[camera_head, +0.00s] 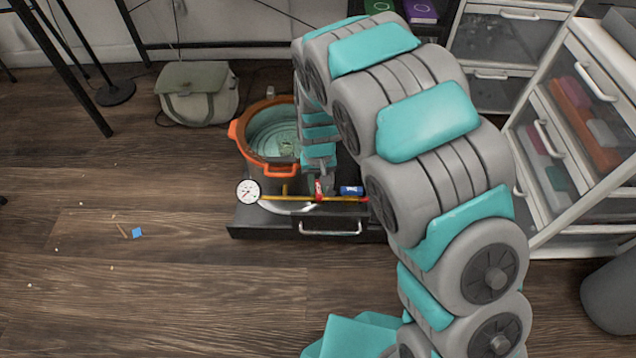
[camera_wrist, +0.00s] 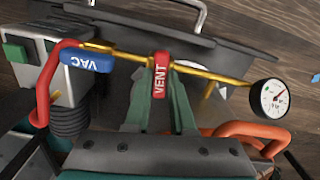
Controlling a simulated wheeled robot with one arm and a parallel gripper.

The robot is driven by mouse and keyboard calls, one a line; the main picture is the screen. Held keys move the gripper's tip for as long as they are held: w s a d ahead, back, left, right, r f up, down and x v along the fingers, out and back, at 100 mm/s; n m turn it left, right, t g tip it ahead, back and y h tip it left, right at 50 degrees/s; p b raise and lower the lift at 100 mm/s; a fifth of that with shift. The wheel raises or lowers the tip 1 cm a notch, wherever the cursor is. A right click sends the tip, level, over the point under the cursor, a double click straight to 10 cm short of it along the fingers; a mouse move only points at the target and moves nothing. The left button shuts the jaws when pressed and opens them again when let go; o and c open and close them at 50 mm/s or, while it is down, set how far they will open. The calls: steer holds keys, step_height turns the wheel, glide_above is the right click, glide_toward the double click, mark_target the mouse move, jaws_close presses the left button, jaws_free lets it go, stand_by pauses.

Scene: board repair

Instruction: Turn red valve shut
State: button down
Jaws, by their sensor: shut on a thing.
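The red valve handle (camera_wrist: 160,76), marked VENT, sits on a thin brass pipe (camera_wrist: 212,76) and stands roughly crosswise to it. It also shows in the head view as a small red piece (camera_head: 319,190). My gripper (camera_wrist: 162,92) is shut on the red handle, with one green-grey finger along each side. In the head view my gripper (camera_head: 320,184) reaches down to the pipe from above. The handle's lower end is partly hidden between the fingers.
A blue handle marked VAC (camera_wrist: 87,62) lies roughly along the pipe beside the red one. A round gauge (camera_wrist: 270,98) ends the pipe. A red hose (camera_wrist: 44,88) and an orange pot (camera_head: 268,167) are close by. Open floor (camera_head: 130,290) lies left.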

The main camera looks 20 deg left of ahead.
mark_target(318, 188)
steer(key=shift+m, duration=0.8)
steer(key=c, duration=0.8)
jaws_free()
steer(key=shift+o, duration=0.2)
steer(key=shift+r, duration=0.15)
step_height(318, 188, up, 7)
steer(key=shift+r+p, duration=0.15)
steer(key=shift+p, duration=0.25)
steer(key=shift+r, duration=0.1)
